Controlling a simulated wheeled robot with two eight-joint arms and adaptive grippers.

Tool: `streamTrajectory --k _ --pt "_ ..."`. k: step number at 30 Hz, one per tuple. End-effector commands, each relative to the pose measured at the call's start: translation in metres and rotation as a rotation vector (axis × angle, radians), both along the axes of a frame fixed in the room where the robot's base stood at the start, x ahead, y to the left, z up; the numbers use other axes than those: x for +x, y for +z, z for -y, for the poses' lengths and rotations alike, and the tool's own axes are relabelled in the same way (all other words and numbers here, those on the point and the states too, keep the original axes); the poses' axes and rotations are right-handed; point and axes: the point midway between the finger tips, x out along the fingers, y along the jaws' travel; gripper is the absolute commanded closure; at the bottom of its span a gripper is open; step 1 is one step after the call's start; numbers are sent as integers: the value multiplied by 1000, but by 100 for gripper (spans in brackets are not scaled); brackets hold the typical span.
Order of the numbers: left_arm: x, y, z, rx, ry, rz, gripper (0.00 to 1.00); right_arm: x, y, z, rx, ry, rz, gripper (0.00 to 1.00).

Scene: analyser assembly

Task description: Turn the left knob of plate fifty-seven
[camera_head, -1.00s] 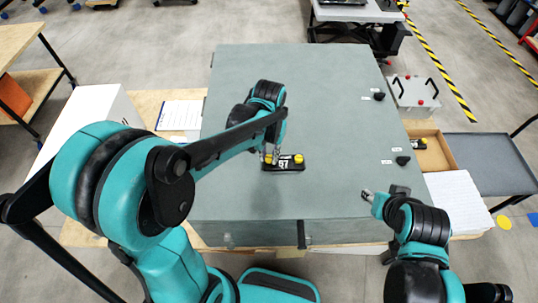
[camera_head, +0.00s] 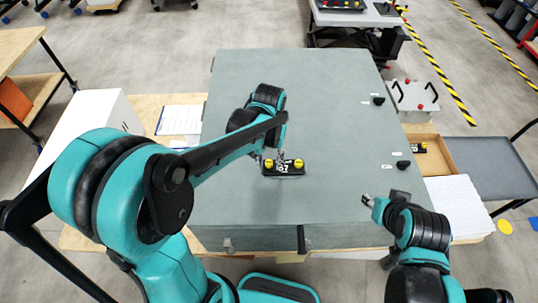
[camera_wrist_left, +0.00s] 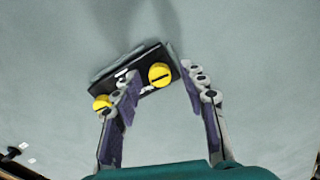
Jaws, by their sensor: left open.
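Plate fifty-seven (camera_head: 284,172) is a small black plate with a white number and two yellow knobs, lying on the grey cabinet's top. Its left knob (camera_head: 268,164) is partly hidden by my left gripper (camera_head: 273,158), which hangs over the plate's left part. The right knob (camera_head: 299,164) is clear. In the left wrist view the plate is turned around: the left knob (camera_wrist_left: 160,74) shows between the open fingers of my left gripper (camera_wrist_left: 164,78), and the right knob (camera_wrist_left: 101,102) lies outside them. I cannot tell whether a finger touches. My right gripper (camera_head: 367,200) is low at the right, away from the plate.
The grey cabinet (camera_head: 330,110) has black knobs with white labels along its right side. An open cardboard box (camera_head: 440,160) and a paper stack (camera_head: 460,205) stand to its right. A paper sheet (camera_head: 180,120) lies at its left. The cabinet top around the plate is clear.

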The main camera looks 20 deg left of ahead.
Motion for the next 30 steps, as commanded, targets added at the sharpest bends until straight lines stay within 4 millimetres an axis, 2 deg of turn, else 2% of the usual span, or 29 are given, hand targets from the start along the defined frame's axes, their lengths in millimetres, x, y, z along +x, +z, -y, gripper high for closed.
streamTrajectory --k 5,12,18,23,30 --pt "0 21 0 0 0 0 57 0 0 0 0 0 0 60" --pt "0 74 0 0 0 0 57 0 0 0 0 0 0 60" --pt "0 107 0 0 0 0 57 0 0 0 0 0 0 60" --pt "0 118 0 0 0 0 57 0 0 0 0 0 0 60" --pt "0 119 0 0 0 0 57 0 0 0 0 0 0 60"
